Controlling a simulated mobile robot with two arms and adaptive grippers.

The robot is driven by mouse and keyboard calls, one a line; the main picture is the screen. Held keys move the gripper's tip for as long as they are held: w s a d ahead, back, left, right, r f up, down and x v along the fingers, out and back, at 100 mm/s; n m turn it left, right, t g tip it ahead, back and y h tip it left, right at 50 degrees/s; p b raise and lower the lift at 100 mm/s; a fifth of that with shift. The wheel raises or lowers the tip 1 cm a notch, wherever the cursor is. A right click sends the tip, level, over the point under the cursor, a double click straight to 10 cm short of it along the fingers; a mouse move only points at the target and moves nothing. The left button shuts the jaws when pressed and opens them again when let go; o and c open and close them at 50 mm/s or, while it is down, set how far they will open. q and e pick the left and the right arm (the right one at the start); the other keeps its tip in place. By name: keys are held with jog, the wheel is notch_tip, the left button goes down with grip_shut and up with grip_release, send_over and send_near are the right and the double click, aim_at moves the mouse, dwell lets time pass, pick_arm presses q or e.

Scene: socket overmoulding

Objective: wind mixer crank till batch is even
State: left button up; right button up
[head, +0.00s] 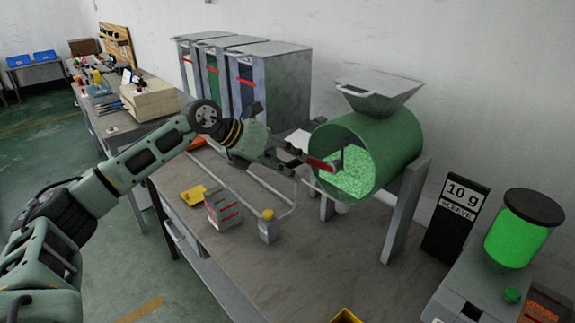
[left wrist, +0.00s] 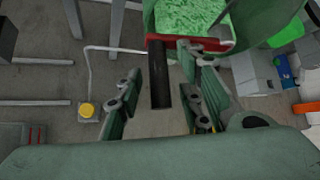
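The mixer is a green drum (head: 399,146) lying on its side on a grey stand, its open end facing me. Green granules (head: 352,172) fill its lower part; they look bright green with fine speckles, and they also show in the left wrist view (left wrist: 188,16). A red crank arm (head: 321,164) crosses the drum mouth. Its black handle (left wrist: 160,82) points toward my left gripper (left wrist: 163,78). In the left wrist view the fingers stand apart on either side of the handle, with gaps showing. My left gripper also shows in the head view (head: 291,162). My right gripper is not in view.
A bent grey rail with a yellow knob (head: 267,214) stands just below my left gripper. A grey-red box (head: 223,208) and a yellow tray (head: 194,195) lie nearby. Grey bins (head: 275,80) stand behind. A "10 g sleeve" sign (head: 455,215) and a green-filled hopper (head: 514,240) are right.

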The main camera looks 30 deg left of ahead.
pick_arm(q)
jog(key=shift+f, duration=0.1)
jog(key=v, duration=1.2)
jog(key=shift+d, duration=0.15)
dwell(0.6)
